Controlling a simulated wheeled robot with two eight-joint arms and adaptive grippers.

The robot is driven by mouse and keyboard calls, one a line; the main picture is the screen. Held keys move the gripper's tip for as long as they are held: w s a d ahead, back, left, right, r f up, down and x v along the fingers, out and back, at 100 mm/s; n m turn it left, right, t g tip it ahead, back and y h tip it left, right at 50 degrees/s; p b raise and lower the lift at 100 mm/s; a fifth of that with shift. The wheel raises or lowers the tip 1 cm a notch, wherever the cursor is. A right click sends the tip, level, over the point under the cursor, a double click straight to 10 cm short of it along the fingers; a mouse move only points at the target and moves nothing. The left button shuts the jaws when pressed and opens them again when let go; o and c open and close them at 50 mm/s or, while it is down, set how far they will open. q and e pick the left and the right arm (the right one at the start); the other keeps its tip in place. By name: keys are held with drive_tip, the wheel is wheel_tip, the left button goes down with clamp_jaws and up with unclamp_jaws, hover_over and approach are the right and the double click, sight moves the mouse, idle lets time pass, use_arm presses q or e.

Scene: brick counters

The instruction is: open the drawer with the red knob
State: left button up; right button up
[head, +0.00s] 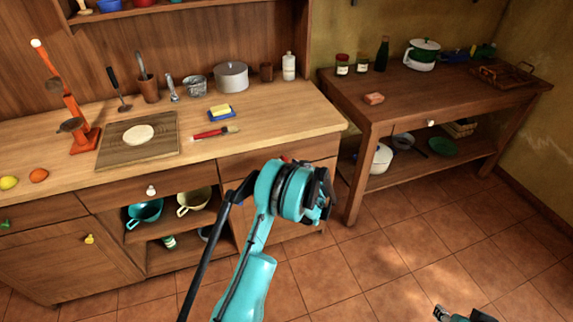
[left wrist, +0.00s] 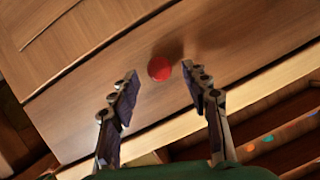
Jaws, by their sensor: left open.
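The drawer with the red knob is in the wooden counter; its front (head: 238,164) is partly hidden by my left arm in the head view. The drawer front (left wrist: 90,85) fills much of the left wrist view and looks closed. The round red knob (left wrist: 159,69) sits between the tips of my left gripper (left wrist: 160,76), whose two fingers are apart on either side of it. I cannot tell whether they touch it. In the head view the knob (head: 285,158) barely shows past my wrist. A part of my right gripper (head: 463,314) shows at the bottom edge.
Another drawer with a white knob (head: 151,191) is to the left, above a shelf with cups (head: 194,201). A cutting board (head: 139,143) and a red-handled brush (head: 215,132) lie on the counter. A side table (head: 420,97) stands at right. The tiled floor is clear.

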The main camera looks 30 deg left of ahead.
use_arm(q)
drive_tip(key=shift+x, duration=1.1)
clamp_jaws()
